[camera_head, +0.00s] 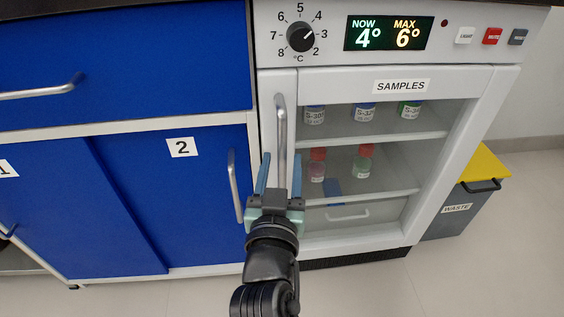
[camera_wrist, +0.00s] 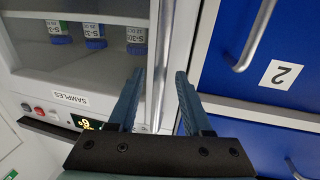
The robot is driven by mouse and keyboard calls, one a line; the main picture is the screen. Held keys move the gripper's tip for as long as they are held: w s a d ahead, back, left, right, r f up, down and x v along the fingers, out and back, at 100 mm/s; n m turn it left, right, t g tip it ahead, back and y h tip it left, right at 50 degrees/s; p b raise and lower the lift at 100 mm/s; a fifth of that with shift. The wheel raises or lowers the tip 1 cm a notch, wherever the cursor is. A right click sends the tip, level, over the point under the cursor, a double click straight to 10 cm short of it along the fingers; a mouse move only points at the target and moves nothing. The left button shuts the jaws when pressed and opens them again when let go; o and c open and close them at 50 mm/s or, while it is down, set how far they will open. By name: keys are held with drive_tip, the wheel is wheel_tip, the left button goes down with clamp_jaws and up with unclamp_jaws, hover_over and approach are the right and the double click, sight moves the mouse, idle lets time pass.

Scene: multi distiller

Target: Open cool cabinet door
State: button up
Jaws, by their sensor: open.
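The cool cabinet (camera_head: 400,55) has a white-framed glass door (camera_head: 460,150) marked SAMPLES, which looks shut. A vertical metal handle (camera_head: 281,125) runs along its left side. My gripper (camera_head: 281,156) is open at the lower part of this handle, with one finger on each side of it in the head view. In the wrist view the open fingers (camera_wrist: 157,74) point towards the cabinet front, and a pale upright bar, seemingly the handle (camera_wrist: 164,60), shows between them. I cannot tell whether either finger touches it.
Blue cabinet door 2 (camera_head: 180,200) with its own upright handle (camera_head: 235,185) is close to the left. A blue drawer (camera_head: 130,60) is above it. A grey waste bin (camera_head: 455,210) with a yellow lid stands at the right. Sample jars (camera_head: 363,115) stand inside the cabinet.

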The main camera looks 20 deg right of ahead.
drive_tip(key=shift+w+d, duration=0.35)
drive_tip(key=shift+w, duration=0.25)
drive_tip(key=shift+c, duration=0.2)
clamp_jaws()
idle(1.0)
